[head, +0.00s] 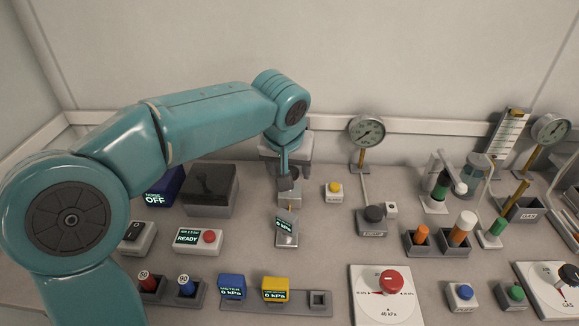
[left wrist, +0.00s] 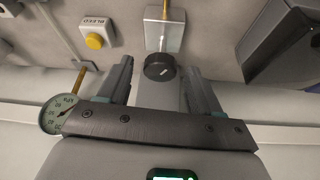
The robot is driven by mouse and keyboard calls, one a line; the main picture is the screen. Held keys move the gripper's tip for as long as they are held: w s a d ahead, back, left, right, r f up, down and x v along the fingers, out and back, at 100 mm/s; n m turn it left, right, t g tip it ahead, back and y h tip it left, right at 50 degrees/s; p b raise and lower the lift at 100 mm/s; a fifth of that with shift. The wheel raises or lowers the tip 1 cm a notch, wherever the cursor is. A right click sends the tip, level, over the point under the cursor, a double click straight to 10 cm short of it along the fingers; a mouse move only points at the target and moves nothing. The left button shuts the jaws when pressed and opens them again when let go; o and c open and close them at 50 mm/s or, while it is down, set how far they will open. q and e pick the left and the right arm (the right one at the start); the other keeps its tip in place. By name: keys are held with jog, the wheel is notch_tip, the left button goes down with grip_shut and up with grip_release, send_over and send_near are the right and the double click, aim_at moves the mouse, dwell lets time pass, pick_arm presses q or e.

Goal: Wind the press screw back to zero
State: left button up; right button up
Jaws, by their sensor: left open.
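The left gripper (left wrist: 159,72) is open, one finger on each side of the knob, with gaps visible on both sides. My right gripper is not in view.
A yellow BLEED button (head: 334,189) stands just right of the press, also in the left wrist view (left wrist: 94,41). A gauge (head: 367,131) stands behind it. A dark box (head: 210,188) is to the left. Blue (head: 232,286) and yellow (head: 275,288) meters sit in front.

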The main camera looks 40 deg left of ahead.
pick_arm(q)
jog(key=c, duration=1)
jog(key=shift+c, duration=0.2)
jog(key=shift+n, duration=0.3)
jog(key=shift+w+d+n+g+y+p, duration=0.15)
jog(key=shift+n+g+y, duration=0.25)
jog(key=shift+n, duration=0.9)
jog(key=shift+s+d+n+g+y+p, duration=0.1)
jog(key=shift+n+g+y+p, duration=0.3)
jog(key=shift+n, duration=0.9)
jog(key=o, duration=1)
jog(key=shift+o, duration=0.2)
jog(key=shift+r, duration=0.1)
